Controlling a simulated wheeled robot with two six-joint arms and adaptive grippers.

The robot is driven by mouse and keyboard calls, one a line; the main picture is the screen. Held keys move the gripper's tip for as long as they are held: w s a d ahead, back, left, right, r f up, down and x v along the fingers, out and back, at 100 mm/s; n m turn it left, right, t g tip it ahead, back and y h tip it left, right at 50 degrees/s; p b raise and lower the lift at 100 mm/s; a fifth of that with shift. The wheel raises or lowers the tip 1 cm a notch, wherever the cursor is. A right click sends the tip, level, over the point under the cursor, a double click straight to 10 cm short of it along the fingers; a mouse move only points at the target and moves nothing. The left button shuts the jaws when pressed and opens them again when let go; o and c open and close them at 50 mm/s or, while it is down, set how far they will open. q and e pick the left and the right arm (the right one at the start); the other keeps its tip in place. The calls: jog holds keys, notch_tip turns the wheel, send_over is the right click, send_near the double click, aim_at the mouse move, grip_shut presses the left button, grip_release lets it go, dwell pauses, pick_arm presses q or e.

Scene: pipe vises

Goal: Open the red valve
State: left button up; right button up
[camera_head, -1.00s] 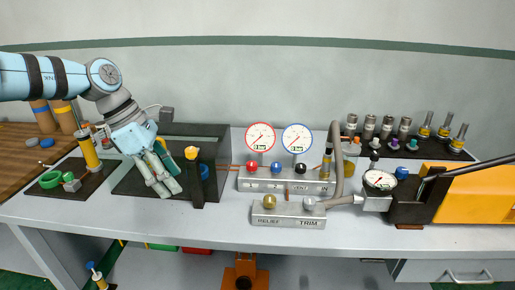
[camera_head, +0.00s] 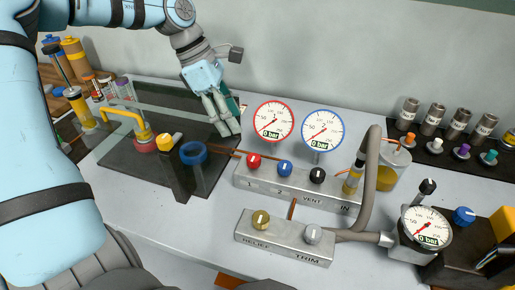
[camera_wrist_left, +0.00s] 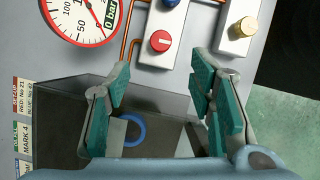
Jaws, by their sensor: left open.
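The red valve (camera_head: 254,160) is a round red knob at the left end of the upper metal manifold (camera_head: 297,190), above the label 1. It also shows in the left wrist view (camera_wrist_left: 160,41), with a pale mark across its face, beyond the fingertips. My left gripper (camera_head: 228,128) is behind and to the left of the red valve, over the back right of the dark plate. In the left wrist view its teal-padded fingers (camera_wrist_left: 163,72) are spread with nothing between them. It is apart from the valve. My right gripper is not in view.
A blue knob (camera_head: 285,168) and a black knob (camera_head: 317,175) sit beside the red one. The red-rimmed gauge (camera_head: 274,121) and blue-rimmed gauge (camera_head: 322,131) stand behind, reading 0 bar. A blue ring (camera_head: 193,153) and yellow-topped post (camera_head: 165,143) stand left.

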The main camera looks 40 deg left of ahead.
pick_arm(q)
send_near(255, 157)
jog(key=f, duration=0.2)
jog(key=x, duration=0.2)
jog(key=b+x, duration=0.1)
jog(key=x, duration=0.3)
jog(key=shift+w+d+r+b, duration=0.1)
jog(key=shift+w+d+b, duration=0.2)
jog(key=shift+b, duration=0.1)
jog(key=shift+d+f, duration=0.2)
jog(key=shift+f, duration=0.25)
jog(key=shift+s, duration=0.1)
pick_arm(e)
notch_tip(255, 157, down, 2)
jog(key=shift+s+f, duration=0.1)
pick_arm(q)
jog(key=shift+r, duration=0.1)
jog(key=shift+c, duration=0.6)
jog(key=c, duration=1)
jog(key=shift+c, duration=0.2)
